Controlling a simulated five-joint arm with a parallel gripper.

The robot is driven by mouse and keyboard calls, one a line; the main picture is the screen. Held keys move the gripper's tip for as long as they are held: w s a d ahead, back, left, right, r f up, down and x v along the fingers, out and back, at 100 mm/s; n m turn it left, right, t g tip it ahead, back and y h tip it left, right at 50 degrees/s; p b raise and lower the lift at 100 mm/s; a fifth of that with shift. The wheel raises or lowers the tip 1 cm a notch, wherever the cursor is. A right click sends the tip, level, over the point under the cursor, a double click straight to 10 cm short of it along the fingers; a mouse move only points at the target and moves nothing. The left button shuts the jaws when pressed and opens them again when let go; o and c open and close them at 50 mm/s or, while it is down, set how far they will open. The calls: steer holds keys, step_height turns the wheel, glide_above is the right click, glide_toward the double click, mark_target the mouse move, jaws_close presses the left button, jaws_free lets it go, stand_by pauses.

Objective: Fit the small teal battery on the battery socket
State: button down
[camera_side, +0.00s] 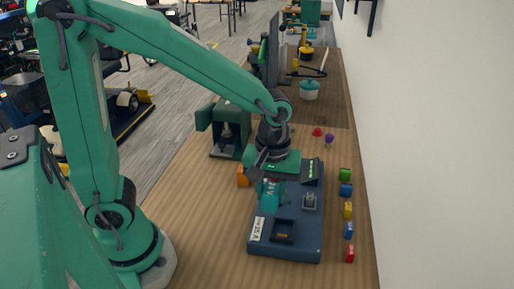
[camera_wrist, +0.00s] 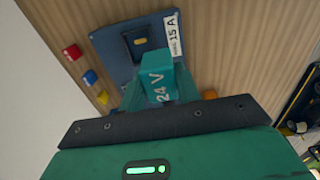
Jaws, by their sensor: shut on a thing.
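The small teal battery, marked "24 V" (camera_side: 270,192), is held in my gripper (camera_side: 267,178) above the upper left part of a dark blue board (camera_side: 264,246). It also shows between my fingers (camera_wrist: 158,92) in the wrist view, as a teal block (camera_wrist: 156,72). A dark square socket (camera_side: 283,231) with an orange-yellow inside is at the near end of the board, beside a white label (camera_side: 258,228) reading "15 A". In the wrist view this socket (camera_wrist: 140,42) lies beyond the battery, apart from it. A grey fitting (camera_side: 309,201) sits on the board's right side. I cannot tell what is under the battery.
Several small blocks, such as a green one (camera_side: 344,174) and a red one (camera_side: 350,254), line the table right of the board. An orange block (camera_side: 242,176) lies left. A green open box (camera_side: 229,135) stands behind it. A white wall bounds the right.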

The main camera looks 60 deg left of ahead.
steer(key=shift+w+d+r, duration=0.1)
steer(key=shift+w+d, duration=0.35)
steer(key=shift+d, duration=0.35)
steer(key=shift+w+d+r, duration=0.1)
steer(key=shift+w+d, duration=0.35)
steer(key=shift+d, duration=0.3)
steer(key=shift+f, duration=0.25)
steer(key=shift+f, duration=2.6)
steer(key=shift+f, duration=1.05)
steer(key=c, duration=0.9)
jaws_free()
steer(key=shift+o, duration=0.3)
steer(key=o, duration=0.3)
steer(key=shift+r, duration=0.25)
